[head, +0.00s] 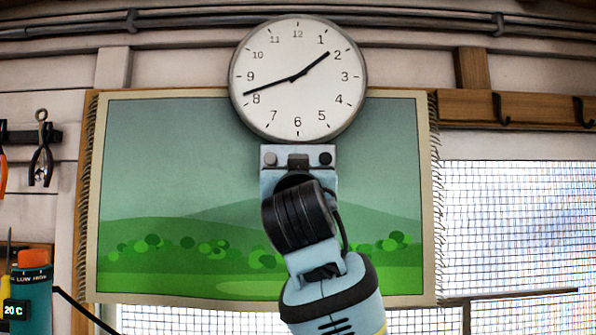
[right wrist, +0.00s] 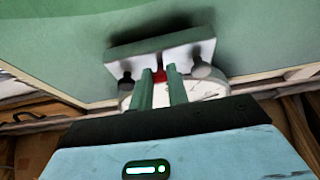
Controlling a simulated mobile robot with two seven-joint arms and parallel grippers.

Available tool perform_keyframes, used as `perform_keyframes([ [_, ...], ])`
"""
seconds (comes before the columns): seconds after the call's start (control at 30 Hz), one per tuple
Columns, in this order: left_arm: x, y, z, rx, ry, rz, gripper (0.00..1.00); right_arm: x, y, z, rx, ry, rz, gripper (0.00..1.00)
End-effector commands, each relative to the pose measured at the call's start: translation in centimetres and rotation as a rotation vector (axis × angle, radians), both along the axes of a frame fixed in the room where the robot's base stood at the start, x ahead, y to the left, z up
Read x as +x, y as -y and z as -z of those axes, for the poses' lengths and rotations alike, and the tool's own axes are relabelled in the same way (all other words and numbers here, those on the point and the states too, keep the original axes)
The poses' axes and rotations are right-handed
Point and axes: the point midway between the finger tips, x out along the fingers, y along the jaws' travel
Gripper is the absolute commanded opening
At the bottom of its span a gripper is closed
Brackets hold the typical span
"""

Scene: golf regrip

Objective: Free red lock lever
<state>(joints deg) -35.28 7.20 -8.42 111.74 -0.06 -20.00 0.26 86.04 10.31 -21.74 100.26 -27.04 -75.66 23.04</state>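The red lock lever (right wrist: 158,74) shows as a small red patch in the right wrist view, in the middle of a pale bracket (right wrist: 176,53) on the wall. The two green fingers of my right gripper (right wrist: 160,77) stand either side of the red patch, with a narrow gap between them. I cannot tell whether they press on it. In the head view, the bracket (head: 298,155) shows just under the clock, with a grey knob at left and a black one at right. My right arm hides the lever and fingertips there. My left gripper is not in view.
A round clock (head: 298,77) hangs directly above the bracket, over the top of a green landscape hanging (head: 170,160). Pliers (head: 42,150) hang at the left. A rail with hooks (head: 530,108) and wire mesh (head: 520,220) are at the right.

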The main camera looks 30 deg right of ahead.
Motion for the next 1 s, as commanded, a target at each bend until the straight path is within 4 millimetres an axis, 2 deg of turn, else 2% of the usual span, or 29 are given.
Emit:
perform_keyframes([
  [0.47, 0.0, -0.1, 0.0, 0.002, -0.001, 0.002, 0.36, -0.2, -0.2, -0.5, 0.041, -0.08, -0.004, 0.0],
  [1.0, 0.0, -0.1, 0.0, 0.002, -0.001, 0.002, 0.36, -0.4, -0.3, -2.7, 0.238, -0.498, -0.002, 0.0],
])
